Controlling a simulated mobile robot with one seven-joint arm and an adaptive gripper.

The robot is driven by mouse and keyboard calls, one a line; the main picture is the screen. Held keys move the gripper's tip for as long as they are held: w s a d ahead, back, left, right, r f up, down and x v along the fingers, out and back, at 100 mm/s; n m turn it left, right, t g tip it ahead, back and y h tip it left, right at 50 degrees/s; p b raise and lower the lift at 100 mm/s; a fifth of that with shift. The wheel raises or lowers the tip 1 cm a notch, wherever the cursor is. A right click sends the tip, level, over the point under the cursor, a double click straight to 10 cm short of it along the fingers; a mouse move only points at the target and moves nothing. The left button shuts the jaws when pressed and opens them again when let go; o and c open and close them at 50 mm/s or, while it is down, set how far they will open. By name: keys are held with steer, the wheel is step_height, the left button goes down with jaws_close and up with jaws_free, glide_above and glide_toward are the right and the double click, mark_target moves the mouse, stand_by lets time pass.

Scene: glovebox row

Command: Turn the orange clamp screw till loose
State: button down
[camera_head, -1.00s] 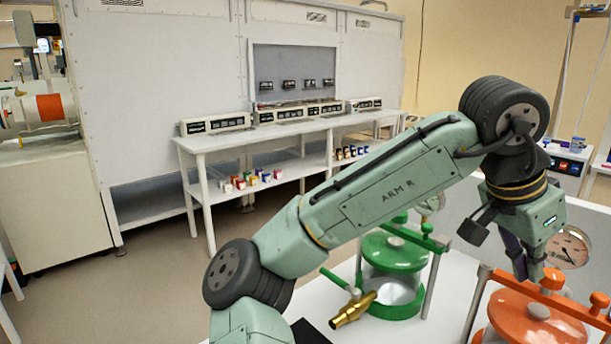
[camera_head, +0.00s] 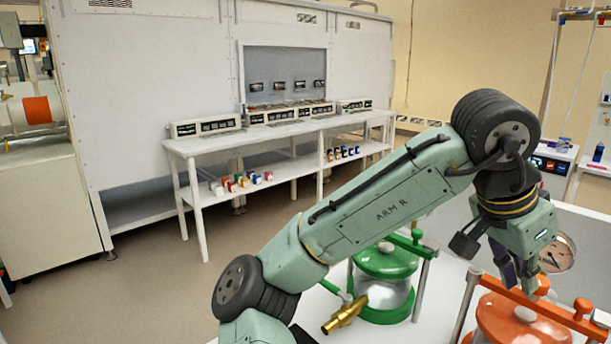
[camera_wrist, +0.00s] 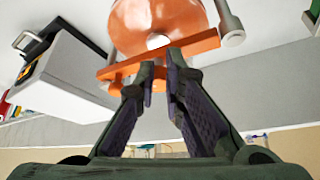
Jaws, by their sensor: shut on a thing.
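The orange vessel (camera_head: 515,325) stands at the lower right of the head view, with an orange clamp bar (camera_head: 560,312) across its lid. It also shows at the top of the wrist view (camera_wrist: 150,25), with the bar (camera_wrist: 205,43) in front of my fingertips. My gripper (camera_head: 522,288) reaches down to the bar from above. In the wrist view my two dark fingers (camera_wrist: 160,72) are close together on the orange clamp screw (camera_wrist: 160,61) at the bar. The fingertips hide most of the screw, so its turn and thread cannot be seen.
A green vessel (camera_head: 385,262) with a green clamp bar and a brass fitting (camera_head: 343,315) stands just left of the orange one. A round gauge (camera_head: 556,253) is close behind my gripper. A white bench (camera_head: 235,145) with instruments stands further back; the floor before it is clear.

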steer(key=shift+s+d+f, duration=0.15)
steer(key=shift+s+d, duration=0.05)
steer(key=shift+s, duration=0.45)
steer(key=shift+s+d, duration=0.1)
steer(key=shift+s, duration=0.05)
steer(key=shift+s+a, duration=0.1)
steer(key=shift+a, duration=0.2)
step_height(320, 180, up, 6)
stand_by(0.5)
steer(key=f+n+y+b, duration=0.1)
steer(key=n+b, duration=0.1)
steer(key=f+n+y+b, duration=0.1)
steer(key=f+n+b, duration=0.1)
steer(key=w+f+n+y+b, duration=0.1)
steer(key=f+b, duration=0.1)
steer(key=b, duration=0.1)
steer(key=shift+d+f+n+t, duration=0.15)
steer(key=shift+f+n+t, duration=0.15)
steer(key=shift+n, duration=0.1)
stand_by(0.7)
